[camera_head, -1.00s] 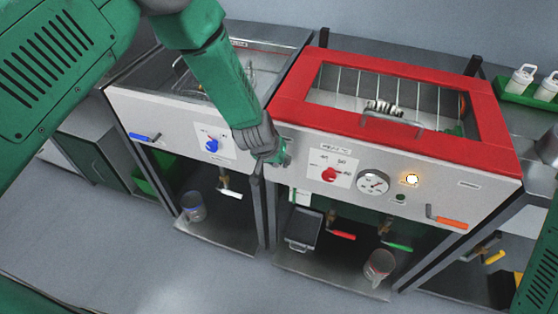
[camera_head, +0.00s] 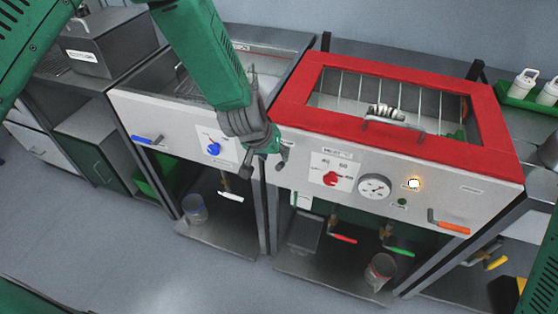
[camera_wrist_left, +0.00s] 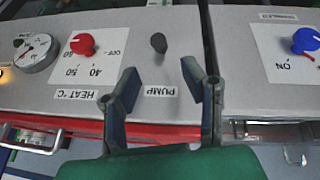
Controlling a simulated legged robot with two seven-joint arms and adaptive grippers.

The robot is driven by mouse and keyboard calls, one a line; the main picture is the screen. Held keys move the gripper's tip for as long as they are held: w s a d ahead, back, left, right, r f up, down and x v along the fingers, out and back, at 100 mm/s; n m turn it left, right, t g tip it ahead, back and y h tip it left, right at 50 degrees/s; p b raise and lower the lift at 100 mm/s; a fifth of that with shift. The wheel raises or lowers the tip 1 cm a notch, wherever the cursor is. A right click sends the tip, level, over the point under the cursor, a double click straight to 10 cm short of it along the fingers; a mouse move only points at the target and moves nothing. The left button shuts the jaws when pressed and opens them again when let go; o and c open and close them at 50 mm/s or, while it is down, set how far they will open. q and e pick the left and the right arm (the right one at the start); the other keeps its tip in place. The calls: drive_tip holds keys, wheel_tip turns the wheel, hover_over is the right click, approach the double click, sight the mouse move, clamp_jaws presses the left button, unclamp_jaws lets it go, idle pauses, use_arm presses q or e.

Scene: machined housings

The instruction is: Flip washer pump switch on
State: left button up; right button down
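The washer pump switch (camera_wrist_left: 158,42) is a small dark knob on the pale front panel in the left wrist view. A PUMP label (camera_wrist_left: 160,91) lies near it, upside down in this view. My left gripper (camera_wrist_left: 160,70) is open and empty. Its two fingers spread either side of the label, with the switch ahead between them. I cannot tell which way the switch is set. In the head view my left gripper (camera_head: 264,156) is in front of the panel, left of the red heat dial (camera_head: 331,178); it crowds the switch there. My right gripper is not in view.
The red-framed lid (camera_head: 400,138) with a handle is above the panel. A blue dial (camera_head: 213,149) is on the left machine. Coloured valve handles and a jar (camera_head: 380,270) are below.

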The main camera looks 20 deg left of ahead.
use_arm(q)
drive_tip(key=shift+v, duration=2)
